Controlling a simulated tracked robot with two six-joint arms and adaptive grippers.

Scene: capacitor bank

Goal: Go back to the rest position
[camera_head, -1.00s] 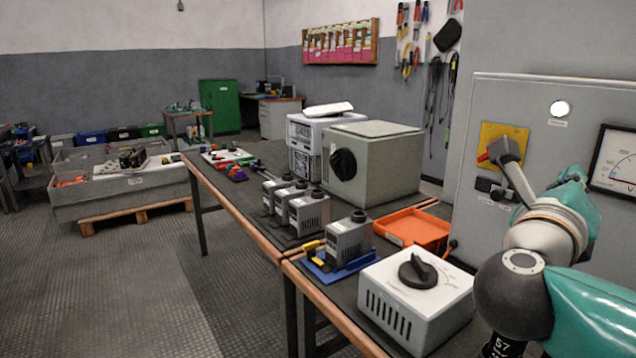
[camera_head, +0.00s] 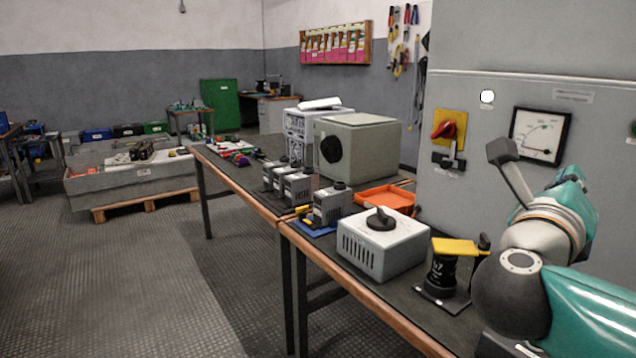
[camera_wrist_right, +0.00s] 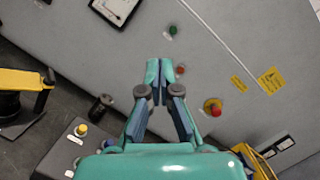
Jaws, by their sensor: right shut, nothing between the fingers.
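My right arm comes in from the right in the head view. Its teal gripper (camera_head: 574,176) is up in front of the grey cabinet and partly hidden by the wrist. In the right wrist view the right gripper (camera_wrist_right: 160,68) is shut and empty, its teal fingertips close together. The cabinet front (camera_wrist_right: 205,60) lies beyond the fingertips. I cannot tell the exact distance. My left gripper is in neither view.
The grey cabinet (camera_head: 590,125) has a red switch (camera_head: 447,130) and a meter (camera_head: 540,135). A workbench (camera_head: 330,262) carries a white box (camera_head: 383,248), an orange tray (camera_head: 386,199) and a yellow-topped black device (camera_head: 445,265). Open floor (camera_head: 120,290) lies left.

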